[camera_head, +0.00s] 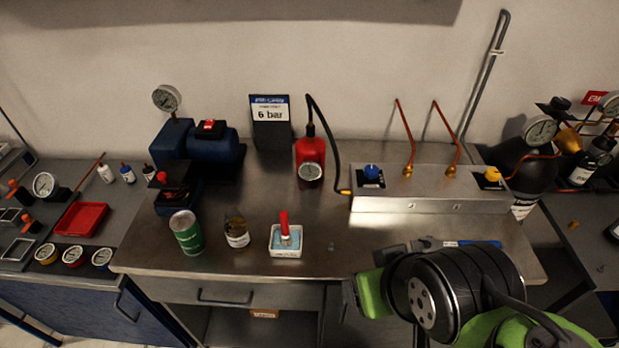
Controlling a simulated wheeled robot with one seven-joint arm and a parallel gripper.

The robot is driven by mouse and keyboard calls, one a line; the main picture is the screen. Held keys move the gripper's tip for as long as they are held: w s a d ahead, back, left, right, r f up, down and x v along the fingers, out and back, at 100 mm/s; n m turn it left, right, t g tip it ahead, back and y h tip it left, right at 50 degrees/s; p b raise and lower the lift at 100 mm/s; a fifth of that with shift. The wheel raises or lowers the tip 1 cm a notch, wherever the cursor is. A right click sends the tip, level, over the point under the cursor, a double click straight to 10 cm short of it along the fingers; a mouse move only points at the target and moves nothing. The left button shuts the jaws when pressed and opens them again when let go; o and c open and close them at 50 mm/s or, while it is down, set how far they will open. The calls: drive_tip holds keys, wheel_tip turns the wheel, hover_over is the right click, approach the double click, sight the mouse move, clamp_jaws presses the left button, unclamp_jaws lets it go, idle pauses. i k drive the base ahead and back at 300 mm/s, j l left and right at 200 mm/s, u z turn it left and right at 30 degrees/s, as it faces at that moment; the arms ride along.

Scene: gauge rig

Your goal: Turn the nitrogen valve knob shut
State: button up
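A steel manifold box (430,204) on the bench carries a blue knob (371,171) at its left and a yellow knob (493,175) at its right. A black gas cylinder (520,168) stands behind the bench's right end, with a dark valve top (560,103) and a dial gauge (540,129). No readable label shows me which knob is the nitrogen one. My gripper (362,290) is in front of the bench's front edge, below the manifold and apart from every knob. My wrist hides part of it, so its opening is unclear.
A red gauge device (310,158) with a black hose to the manifold stands mid-bench. A blue pump (200,150), green can (187,232), jar (236,232) and brush tray (286,242) are at left. Bare bench lies before the manifold.

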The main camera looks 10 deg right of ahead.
sight(559, 103)
drive_tip(key=z, duration=1.8)
